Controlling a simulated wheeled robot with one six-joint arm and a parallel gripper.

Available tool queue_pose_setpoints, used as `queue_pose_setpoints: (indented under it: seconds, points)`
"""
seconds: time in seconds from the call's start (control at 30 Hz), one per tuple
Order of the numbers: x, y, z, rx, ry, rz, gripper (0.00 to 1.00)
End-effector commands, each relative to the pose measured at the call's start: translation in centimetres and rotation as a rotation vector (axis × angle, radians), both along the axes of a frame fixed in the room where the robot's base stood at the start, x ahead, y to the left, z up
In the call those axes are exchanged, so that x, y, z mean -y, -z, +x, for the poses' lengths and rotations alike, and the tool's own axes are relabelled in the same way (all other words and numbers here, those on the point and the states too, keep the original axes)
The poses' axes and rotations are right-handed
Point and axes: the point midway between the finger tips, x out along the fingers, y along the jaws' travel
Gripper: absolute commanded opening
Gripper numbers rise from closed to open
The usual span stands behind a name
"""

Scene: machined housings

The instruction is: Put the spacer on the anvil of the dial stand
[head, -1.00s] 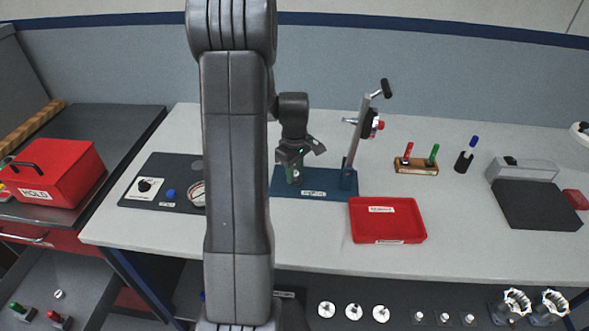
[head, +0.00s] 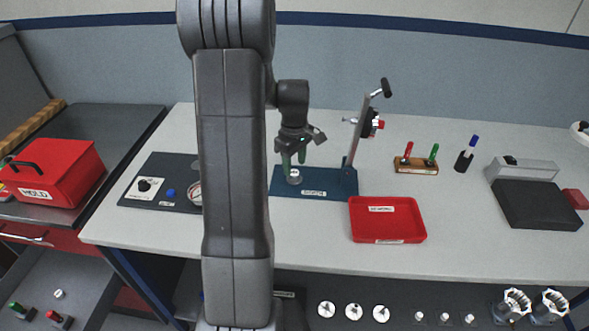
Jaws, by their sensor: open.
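The dial stand has a blue base (head: 330,184) on the bench, with a grey tilted column and a red-and-black dial (head: 369,124) at its upper part. A small pale, metallic round piece, the spacer (head: 295,175), sits at the left part of the base, where the anvil is; the seam between spacer and anvil is too small to make out.
A red tray (head: 387,232) lies right of the base at the front. A wooden marker block (head: 416,166), a dark pen cup (head: 464,161) and a black plate (head: 537,205) stand further right. A dark panel (head: 150,205) is at left, partly behind my arm.

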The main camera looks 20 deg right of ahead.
Motion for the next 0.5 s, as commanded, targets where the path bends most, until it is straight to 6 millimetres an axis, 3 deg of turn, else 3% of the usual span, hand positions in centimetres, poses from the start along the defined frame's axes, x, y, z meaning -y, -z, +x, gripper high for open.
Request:
queue_pose_setpoints:
  seconds: [0.3,0.5]
  points:
    - [0.0,-6.7,0.1,0.003,0.000,-0.002,0.48]
    - [0.0,-8.7,0.0,0.001,0.000,0.000,0.48]
